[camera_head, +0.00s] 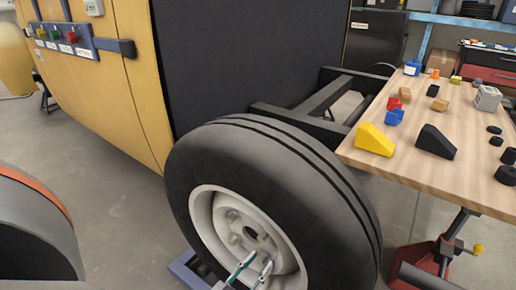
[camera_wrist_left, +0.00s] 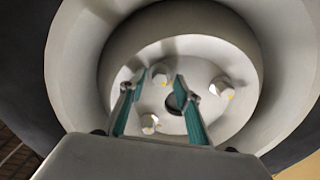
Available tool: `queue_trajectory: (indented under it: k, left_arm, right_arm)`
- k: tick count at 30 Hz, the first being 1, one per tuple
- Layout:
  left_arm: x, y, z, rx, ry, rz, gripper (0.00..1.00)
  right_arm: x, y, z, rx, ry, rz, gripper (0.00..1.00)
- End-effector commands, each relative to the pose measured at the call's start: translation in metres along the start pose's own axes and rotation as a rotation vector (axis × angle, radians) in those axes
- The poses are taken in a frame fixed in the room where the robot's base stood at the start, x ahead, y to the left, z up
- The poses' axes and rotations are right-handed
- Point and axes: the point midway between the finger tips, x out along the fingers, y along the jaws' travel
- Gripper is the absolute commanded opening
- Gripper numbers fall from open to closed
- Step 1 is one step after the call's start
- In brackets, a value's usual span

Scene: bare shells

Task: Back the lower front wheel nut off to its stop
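The wheel (camera_head: 335,222) is a black tyre around a pale rim, upright in the lower middle of the head view. Its hub disc (camera_wrist_left: 190,66) fills the middle of the left wrist view, around a dark centre hole. Wheel nuts show there: an upper one (camera_wrist_left: 160,74), a right one (camera_wrist_left: 222,87) and a lower left one (camera_wrist_left: 150,123). Which is the lower front nut I cannot tell. My left gripper (camera_head: 261,260) reaches into the rim. Its teal fingers (camera_wrist_left: 159,79) are apart, with the upper nut seen between the tips; contact is unclear. My right gripper is out of view.
A wooden table (camera_head: 470,185) stands right of the wheel, with a yellow wedge (camera_head: 374,140), a black wedge (camera_head: 436,142) and small blocks on it. A yellow panel with buttons (camera_head: 72,37) is at the left. Open floor (camera_head: 110,200) lies left of the wheel.

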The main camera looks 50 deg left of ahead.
Motion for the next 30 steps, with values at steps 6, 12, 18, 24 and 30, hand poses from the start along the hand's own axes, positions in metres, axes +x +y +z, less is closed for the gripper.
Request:
queue_trajectory:
  k: [6,12,18,24,30]
  left_arm:
    - [-0.0001,0.0000,-0.0002,0.000,0.000,0.000,0.01]
    - [-0.0003,0.0000,-0.0002,-0.001,0.000,0.000,0.00]
    - [-0.0001,0.0002,-0.0008,-0.032,0.001,0.000,0.00]
    - [0.0004,0.0001,-0.0017,-0.131,0.002,0.000,0.00]
    - [0.0009,-0.0003,-0.0025,-0.298,0.004,0.000,0.00]
  right_arm:
    - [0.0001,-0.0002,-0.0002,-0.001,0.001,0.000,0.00]
    - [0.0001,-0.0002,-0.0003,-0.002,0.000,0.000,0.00]
    - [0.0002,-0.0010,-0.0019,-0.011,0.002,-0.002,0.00]
    - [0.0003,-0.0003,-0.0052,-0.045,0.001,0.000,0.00]
    - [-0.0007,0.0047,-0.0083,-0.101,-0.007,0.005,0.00]
